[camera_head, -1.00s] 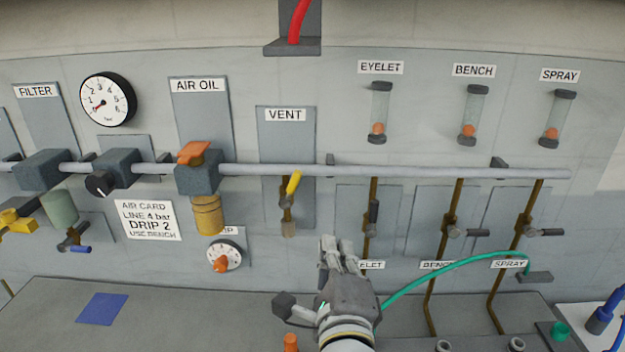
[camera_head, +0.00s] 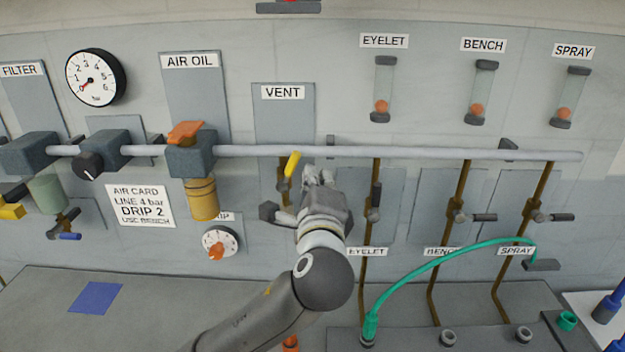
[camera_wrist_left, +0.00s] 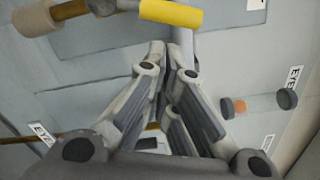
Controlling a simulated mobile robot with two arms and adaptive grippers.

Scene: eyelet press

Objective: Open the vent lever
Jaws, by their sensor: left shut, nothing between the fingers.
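The vent lever (camera_head: 292,164) has a yellow handle and sits on a brass drop pipe below the VENT label (camera_head: 283,92). The handle points up and slightly right, close under the grey horizontal pipe. In the left wrist view the yellow handle (camera_wrist_left: 171,13) shows at the top, just beyond the fingertips. My left gripper (camera_head: 318,176) is shut and empty, just right of the lever and a little below the horizontal pipe. In the left wrist view its fingertips (camera_wrist_left: 171,60) are together and apart from the handle. My right gripper is not in view.
The grey horizontal pipe (camera_head: 400,153) runs across the panel just above my gripper. The eyelet drop pipe and valve (camera_head: 375,195) stand close on the right. The AIR OIL unit (camera_head: 191,155) is left of the vent. A green hose (camera_head: 440,262) arches at lower right.

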